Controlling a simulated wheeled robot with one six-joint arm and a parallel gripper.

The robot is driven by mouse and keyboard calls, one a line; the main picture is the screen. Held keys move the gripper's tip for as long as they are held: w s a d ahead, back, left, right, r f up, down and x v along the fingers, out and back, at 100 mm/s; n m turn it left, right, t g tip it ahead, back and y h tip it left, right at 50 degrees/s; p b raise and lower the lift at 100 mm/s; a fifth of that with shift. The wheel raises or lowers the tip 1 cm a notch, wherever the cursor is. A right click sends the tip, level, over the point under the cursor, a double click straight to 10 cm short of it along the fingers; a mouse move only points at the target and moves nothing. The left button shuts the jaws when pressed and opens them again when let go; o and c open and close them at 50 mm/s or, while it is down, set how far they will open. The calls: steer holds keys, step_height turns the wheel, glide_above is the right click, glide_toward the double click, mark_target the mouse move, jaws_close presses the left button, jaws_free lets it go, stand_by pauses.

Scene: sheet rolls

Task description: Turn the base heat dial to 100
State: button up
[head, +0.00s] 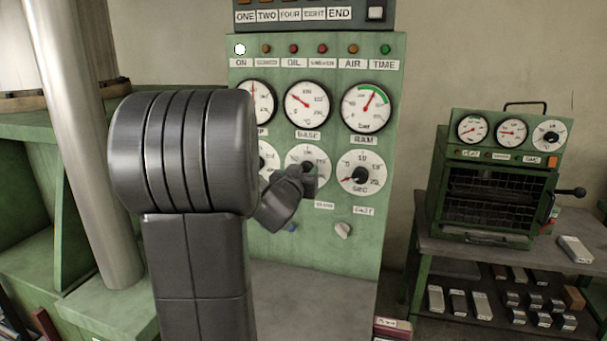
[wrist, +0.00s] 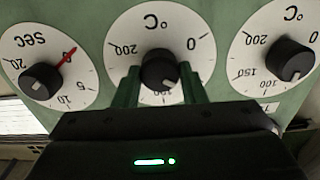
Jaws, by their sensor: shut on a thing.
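The base heat dial (head: 308,153) is a white round scale with a black knob, below the BASE gauge (head: 306,104) on the green panel. In the wrist view the dial (wrist: 150,25) appears upside down, in the middle, with 200 at left, 0 at right and 100 partly hidden at the bottom. My gripper (head: 306,182) is at this dial and covers its lower part in the head view. In the wrist view its two green fingers (wrist: 160,88) stand either side of the black knob (wrist: 158,68), shut on it.
The SEC dial (head: 360,160) with a red pointer is close at right. Another °C dial (head: 268,157) is at left, partly behind my arm. A white switch knob (head: 342,230) sits below. A green oven (head: 493,190) stands on a bench at right.

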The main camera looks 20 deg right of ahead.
steer(key=m+b, duration=0.4)
steer(key=m, duration=0.7)
steer(key=shift+f+b, duration=0.15)
steer(key=shift+b, duration=0.25)
stand_by(0.3)
steer(key=o, duration=1)
steer(key=shift+s, duration=0.1)
steer(key=v, duration=1.3)
steer(key=shift+s+a, duration=0.25)
steer(key=shift+s, duration=0.05)
steer(key=shift+w+d, duration=0.1)
steer(key=shift+w, duration=0.05)
steer(key=x, duration=1.3)
steer(key=shift+w+d, duration=0.2)
steer(key=shift+w, duration=0.05)
